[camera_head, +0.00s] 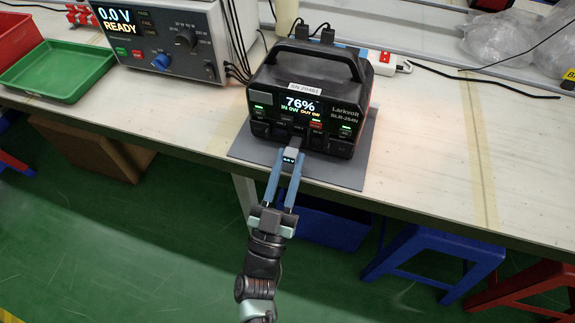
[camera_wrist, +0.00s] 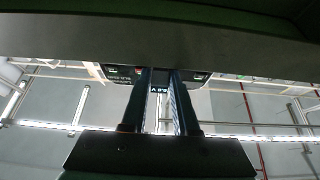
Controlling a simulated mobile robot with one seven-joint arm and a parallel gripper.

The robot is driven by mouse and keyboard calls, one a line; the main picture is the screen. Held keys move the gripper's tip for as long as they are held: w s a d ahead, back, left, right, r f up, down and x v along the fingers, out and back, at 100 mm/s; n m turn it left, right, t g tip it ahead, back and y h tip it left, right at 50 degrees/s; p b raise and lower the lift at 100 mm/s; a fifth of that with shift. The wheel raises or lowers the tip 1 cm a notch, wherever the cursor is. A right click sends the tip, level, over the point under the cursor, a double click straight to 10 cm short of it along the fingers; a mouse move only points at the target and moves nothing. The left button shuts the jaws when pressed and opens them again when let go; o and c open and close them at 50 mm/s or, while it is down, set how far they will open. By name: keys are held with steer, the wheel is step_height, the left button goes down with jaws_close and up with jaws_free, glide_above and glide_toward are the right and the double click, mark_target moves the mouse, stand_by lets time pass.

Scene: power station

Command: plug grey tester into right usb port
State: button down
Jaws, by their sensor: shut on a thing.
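The black power station (camera_head: 312,97) stands on a grey mat (camera_head: 342,172) near the bench's front edge. Its screen reads 76%, and its front panel with the ports faces me. My gripper (camera_head: 285,175) is shut on the grey tester (camera_head: 291,158), which has a small lit display. The tester is at the lower front of the power station, close to or at the panel. I cannot tell whether its plug is in a port. The tester's display also shows between the fingers in the wrist view (camera_wrist: 159,89). The ports behind the tester are hidden.
A bench power supply (camera_head: 165,38) reading READY stands at the back left beside a green tray (camera_head: 58,70). The bench right of the mat is clear.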

steer(key=shift+w, duration=0.15)
stand_by(0.5)
steer(key=c, duration=0.6)
jaws_free()
steer(key=shift+d, duration=0.1)
steer(key=v, duration=1.3)
steer(key=shift+b, duration=0.45)
steer(key=shift+r, duration=0.1)
